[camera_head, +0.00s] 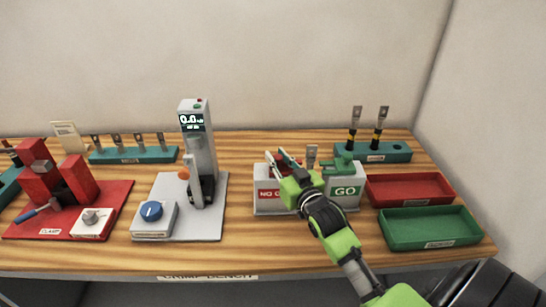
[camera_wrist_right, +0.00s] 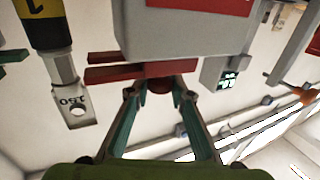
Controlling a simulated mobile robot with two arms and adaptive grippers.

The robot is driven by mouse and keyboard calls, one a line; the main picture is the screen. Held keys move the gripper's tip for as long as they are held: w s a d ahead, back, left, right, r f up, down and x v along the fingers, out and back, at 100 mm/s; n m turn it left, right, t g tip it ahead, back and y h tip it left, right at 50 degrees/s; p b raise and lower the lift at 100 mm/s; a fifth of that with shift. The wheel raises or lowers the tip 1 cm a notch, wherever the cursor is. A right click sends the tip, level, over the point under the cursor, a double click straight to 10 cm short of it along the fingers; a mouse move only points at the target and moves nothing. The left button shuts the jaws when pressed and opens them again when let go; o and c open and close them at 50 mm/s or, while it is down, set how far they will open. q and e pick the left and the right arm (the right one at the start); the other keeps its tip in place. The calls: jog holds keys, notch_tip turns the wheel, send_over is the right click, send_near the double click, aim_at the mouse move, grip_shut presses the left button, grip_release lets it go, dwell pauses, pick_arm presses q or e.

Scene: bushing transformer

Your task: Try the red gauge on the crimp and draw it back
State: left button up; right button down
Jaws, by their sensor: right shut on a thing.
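The red gauge (camera_wrist_right: 150,69) has two flat prongs, which point left in the right wrist view. My right gripper (camera_head: 284,164) is shut on its handle, above the NO GO side of the grey gauge stand (camera_head: 283,208). A lug marked 150 (camera_wrist_right: 68,100) with a crimped barrel (camera_wrist_right: 59,66) on a black and yellow cable shows to the left of the prongs. The prongs appear apart from the barrel in that view. A green gauge (camera_head: 341,166) sits on the GO side. My left gripper is not in view.
A red tray (camera_head: 410,203) and a green tray (camera_head: 430,244) lie right of the stand. A teal rack (camera_head: 398,153) with two cabled lugs stands behind them. A grey press with a display (camera_head: 191,122) and a red clamp base (camera_head: 110,204) are to the left.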

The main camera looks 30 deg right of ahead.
jog(key=shift+s+d, duration=0.25)
jog(key=shift+d, duration=0.15)
jog(key=c, duration=1.8)
grip_release()
jog(key=shift+w+a, duration=0.1)
jog(key=s, duration=0.4)
jog(key=s+a, duration=0.1)
jog(key=s, duration=0.7)
jog(key=shift+a, duration=0.4)
